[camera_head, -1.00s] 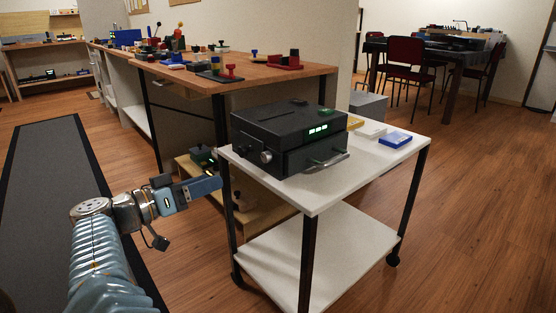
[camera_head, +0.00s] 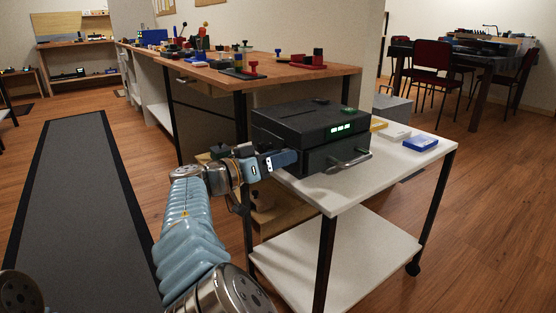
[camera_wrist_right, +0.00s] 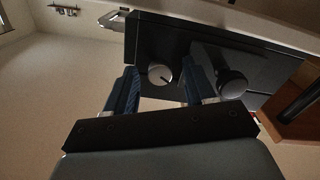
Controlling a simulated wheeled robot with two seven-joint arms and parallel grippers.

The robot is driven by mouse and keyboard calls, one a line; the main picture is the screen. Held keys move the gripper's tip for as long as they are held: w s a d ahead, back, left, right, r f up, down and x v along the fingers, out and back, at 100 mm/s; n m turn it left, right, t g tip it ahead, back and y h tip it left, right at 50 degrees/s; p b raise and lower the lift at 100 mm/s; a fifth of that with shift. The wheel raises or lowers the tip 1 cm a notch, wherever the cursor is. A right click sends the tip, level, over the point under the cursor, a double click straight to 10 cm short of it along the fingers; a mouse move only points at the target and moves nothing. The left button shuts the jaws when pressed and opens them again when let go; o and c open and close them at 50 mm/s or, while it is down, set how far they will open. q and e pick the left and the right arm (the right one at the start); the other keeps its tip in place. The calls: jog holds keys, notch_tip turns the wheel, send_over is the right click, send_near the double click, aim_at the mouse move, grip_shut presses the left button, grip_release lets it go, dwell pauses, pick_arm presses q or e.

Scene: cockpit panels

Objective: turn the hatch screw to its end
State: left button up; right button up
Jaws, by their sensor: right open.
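The black box (camera_head: 300,128) with a green lit display sits on the white cart, and my right gripper (camera_head: 290,158) is at its left front face. In the right wrist view, a round silver disc with a dark line across it (camera_wrist_right: 160,73) shows on the box's dark face, between the two blue fingers of my open right gripper (camera_wrist_right: 161,78). The fingers stand to either side of it; I cannot tell whether they touch it. A second, protruding round knob (camera_wrist_right: 231,84) is just right of the right finger. I cannot tell for certain which is the hatch screw. My left gripper is out of view.
The white cart (camera_head: 345,195) carries the box, a blue tray (camera_head: 420,143) and a white block (camera_head: 394,132). A metal handle (camera_head: 349,161) sticks out of the box front. A wooden workbench (camera_head: 215,70) with several parts stands behind.

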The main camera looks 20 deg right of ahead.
jog(key=shift+c, duration=0.4)
grip_shut()
jog(key=shift+r+n, duration=0.1)
jog(key=shift+n, duration=0.2)
jog(key=shift+r+n+p, duration=0.15)
jog(key=shift+n+p, duration=10.55)
jog(key=shift+p, duration=0.3)
